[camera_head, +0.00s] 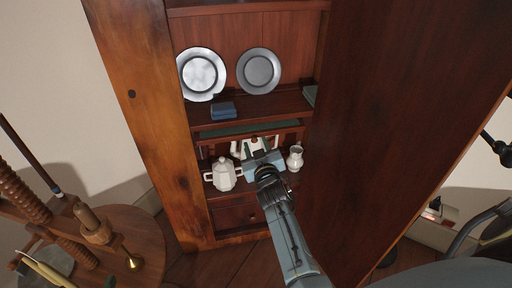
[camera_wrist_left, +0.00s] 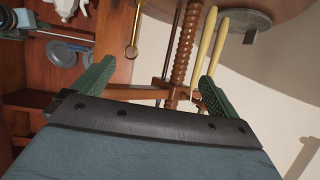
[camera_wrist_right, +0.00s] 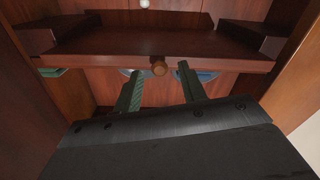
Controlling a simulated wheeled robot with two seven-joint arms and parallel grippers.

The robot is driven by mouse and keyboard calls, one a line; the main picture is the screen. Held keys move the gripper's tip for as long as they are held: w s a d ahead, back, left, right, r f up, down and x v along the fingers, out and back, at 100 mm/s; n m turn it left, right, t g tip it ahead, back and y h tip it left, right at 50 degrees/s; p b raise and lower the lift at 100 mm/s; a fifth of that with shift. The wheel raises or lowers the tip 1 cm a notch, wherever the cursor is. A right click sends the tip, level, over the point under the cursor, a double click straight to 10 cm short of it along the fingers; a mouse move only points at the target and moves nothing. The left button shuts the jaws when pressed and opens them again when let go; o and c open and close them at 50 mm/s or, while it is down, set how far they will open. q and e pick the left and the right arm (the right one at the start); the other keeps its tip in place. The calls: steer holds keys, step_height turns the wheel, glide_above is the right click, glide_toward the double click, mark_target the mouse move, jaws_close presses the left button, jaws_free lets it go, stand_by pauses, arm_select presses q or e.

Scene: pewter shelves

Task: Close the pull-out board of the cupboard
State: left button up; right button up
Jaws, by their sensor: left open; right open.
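The cupboard (camera_head: 165,130) stands in the middle of the head view. Its pull-out board (camera_head: 230,130), with a green top, juts out below the plate shelf. My right gripper (camera_head: 261,148) is open in front of the board. Its fingers (camera_wrist_right: 158,88) stand apart on either side of the knob in the picture; contact cannot be told. My left gripper (camera_wrist_left: 150,80) is open and empty, with the turned wooden stand beyond it.
Two plates (camera_head: 259,71) and a blue book (camera_head: 222,109) stand above the board. A white lidded pot (camera_head: 223,174) and a white jug (camera_head: 295,158) stand below, close beside my right gripper. A round wooden table (camera_head: 135,235) with a screw stand is at left.

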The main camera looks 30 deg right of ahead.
steer(key=shift+w+d, duration=0.1)
steer(key=shift+w, duration=0.3)
steer(key=shift+c, duration=0.4)
jaws_close()
